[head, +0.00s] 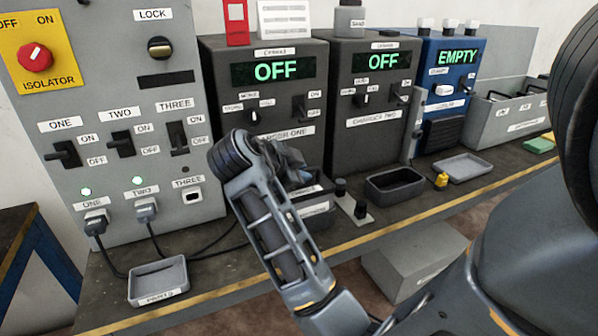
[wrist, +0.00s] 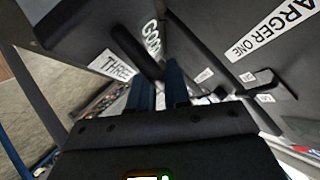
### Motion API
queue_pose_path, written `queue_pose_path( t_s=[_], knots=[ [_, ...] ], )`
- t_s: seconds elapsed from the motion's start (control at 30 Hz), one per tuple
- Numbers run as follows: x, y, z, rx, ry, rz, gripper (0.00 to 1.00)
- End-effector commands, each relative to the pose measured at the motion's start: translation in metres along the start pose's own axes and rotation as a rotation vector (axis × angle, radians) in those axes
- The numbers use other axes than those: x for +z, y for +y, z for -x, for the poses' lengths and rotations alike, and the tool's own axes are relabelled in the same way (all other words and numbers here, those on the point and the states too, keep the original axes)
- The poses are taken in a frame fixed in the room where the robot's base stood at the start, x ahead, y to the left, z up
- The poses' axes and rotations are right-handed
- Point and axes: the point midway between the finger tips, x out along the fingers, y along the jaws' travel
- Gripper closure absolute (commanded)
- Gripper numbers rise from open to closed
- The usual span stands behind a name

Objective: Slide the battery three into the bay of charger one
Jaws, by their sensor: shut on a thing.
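Charger one (head: 260,115) is the dark box at the middle of the head view, its display reading OFF; it also shows in the wrist view (wrist: 240,65). My gripper (head: 290,167) is low in front of it, and the arm hides most of its lower front and the bay. In the wrist view, my gripper (wrist: 160,88) is shut at a dark bar on battery three (wrist: 85,50), the grey body with a THREE label. A dark block with white labels (head: 312,207) shows below the gripper in the head view; its labels are too small to read.
Charger two (head: 370,110), also reading OFF, stands to the right with an empty dark tray (head: 395,184) in front. A blue unit (head: 450,85) reads EMPTY. The switch panel (head: 115,130) stands left. A small grey tray (head: 157,282) lies near the bench's front edge.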

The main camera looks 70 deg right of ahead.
Motion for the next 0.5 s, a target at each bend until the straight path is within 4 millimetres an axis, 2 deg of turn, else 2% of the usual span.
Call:
queue_pose_path(
  t_s=[0.17,0.2,0.5],
  knots=[
    [0.0008,0.0001,-0.0008,-0.005,0.001,-0.005,1.0],
    [0.0001,-0.0005,-0.0001,-0.005,0.001,-0.005,0.79],
    [0.001,0.0007,-0.001,-0.002,0.0,-0.002,0.53]
  ],
)
